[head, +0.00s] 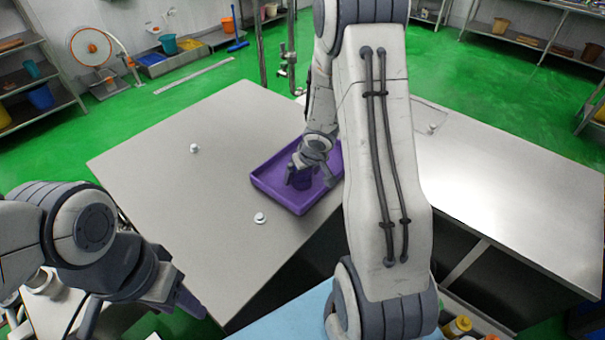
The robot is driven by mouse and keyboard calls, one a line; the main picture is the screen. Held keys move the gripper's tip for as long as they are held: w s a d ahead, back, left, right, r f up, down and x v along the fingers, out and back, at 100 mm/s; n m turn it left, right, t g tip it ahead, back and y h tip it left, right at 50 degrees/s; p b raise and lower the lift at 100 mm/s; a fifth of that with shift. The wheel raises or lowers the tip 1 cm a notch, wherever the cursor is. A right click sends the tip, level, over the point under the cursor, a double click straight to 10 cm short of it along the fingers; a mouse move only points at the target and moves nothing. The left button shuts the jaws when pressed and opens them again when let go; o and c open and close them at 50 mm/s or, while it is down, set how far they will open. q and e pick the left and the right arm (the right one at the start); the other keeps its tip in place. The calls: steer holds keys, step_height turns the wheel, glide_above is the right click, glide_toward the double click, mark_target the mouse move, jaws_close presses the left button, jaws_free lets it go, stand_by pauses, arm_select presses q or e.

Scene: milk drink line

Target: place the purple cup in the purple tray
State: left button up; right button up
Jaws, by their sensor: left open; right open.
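The purple tray (265,181) lies on the grey table, right of its middle. The purple cup (302,182) is a small dark purple shape inside the tray's outline, between the fingers of my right gripper (309,181). That gripper reaches down over the tray and is open around the cup. The fingers hide much of the cup, and I cannot tell whether its base touches the tray floor. My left gripper (150,308) is open at the lower left, off the table's front edge and away from the tray. My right arm hides the tray's right side.
Two small white round objects stand on the grey table (150,190), one (260,218) near the tray and one (194,148) further back. The table's left part is otherwise clear. A metal counter (510,185) stands to the right. Shelves line the walls.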

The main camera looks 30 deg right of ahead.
steer(key=p+v, duration=0.6)
steer(key=v, duration=0.4)
steer(key=s+a+r+n+h, duration=0.1)
steer(key=s+a+r+n, duration=0.15)
steer(key=a+r, duration=0.8)
steer(key=s+a+r+n+g+y, duration=0.1)
steer(key=s+a+r+n+g, duration=0.1)
steer(key=s+a, duration=0.5)
steer(key=s+a+r+n+g+y, duration=0.1)
steer(key=s+a+r+n+g, duration=0.1)
steer(key=s+a, duration=0.6)
steer(key=s+n, duration=0.1)
steer(key=s, duration=0.4)
steer(key=shift+a+g+p, duration=0.2)
steer(key=shift+g+p, duration=0.1)
steer(key=shift+f+n, duration=0.1)
steer(key=shift+n, duration=0.15)
step_height(320, 180, down, 20)
steer(key=b, duration=2)
steer(key=shift+r, duration=0.2)
steer(key=shift+w, duration=0.1)
